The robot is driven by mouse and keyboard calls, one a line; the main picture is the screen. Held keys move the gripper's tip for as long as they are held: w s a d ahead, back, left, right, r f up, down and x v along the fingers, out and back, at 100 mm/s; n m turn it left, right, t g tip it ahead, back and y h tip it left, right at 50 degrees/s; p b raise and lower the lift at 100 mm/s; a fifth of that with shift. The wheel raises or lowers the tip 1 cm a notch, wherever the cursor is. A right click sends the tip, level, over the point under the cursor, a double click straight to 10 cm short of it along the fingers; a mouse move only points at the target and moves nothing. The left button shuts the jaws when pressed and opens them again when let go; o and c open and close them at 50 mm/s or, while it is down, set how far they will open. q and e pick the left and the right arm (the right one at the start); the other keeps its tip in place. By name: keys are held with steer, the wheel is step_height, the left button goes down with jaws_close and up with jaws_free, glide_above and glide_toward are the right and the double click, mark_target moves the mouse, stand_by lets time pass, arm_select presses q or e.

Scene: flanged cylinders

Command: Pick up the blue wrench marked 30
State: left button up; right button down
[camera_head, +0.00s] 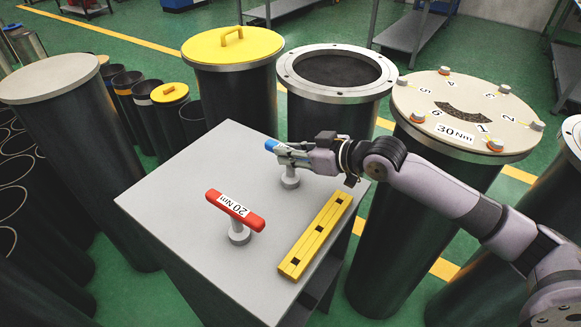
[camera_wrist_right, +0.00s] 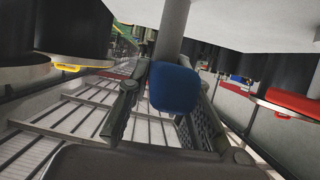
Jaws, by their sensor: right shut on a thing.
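The blue wrench (camera_head: 271,145) stands at the back of the grey table on its round grey base (camera_head: 290,181); its marking is hidden by my gripper. My right gripper (camera_head: 288,154) is shut on the handle, with the blue end sticking out to the left. In the right wrist view the blue handle (camera_wrist_right: 174,88) sits between the two fingers of my right gripper (camera_wrist_right: 170,105), with its grey shaft beside it. A red wrench (camera_head: 236,210) marked 20 Nm stands nearer the front on its own base. My left gripper is not in view.
A yellow slotted bar (camera_head: 315,236) lies on the right side of the grey table (camera_head: 185,206). Behind are a yellow-lidded cylinder (camera_head: 232,48), an open flanged cylinder (camera_head: 337,72) and a cylinder with a numbered, bolted lid marked 30 Nm (camera_head: 470,112). The table's left part is clear.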

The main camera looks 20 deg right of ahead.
steer(key=shift+r, duration=0.2)
stand_by(0.5)
step_height(320, 180, up, 20)
steer(key=b, duration=0.1)
steer(key=shift+b, duration=0.4)
steer(key=shift+f, duration=0.15)
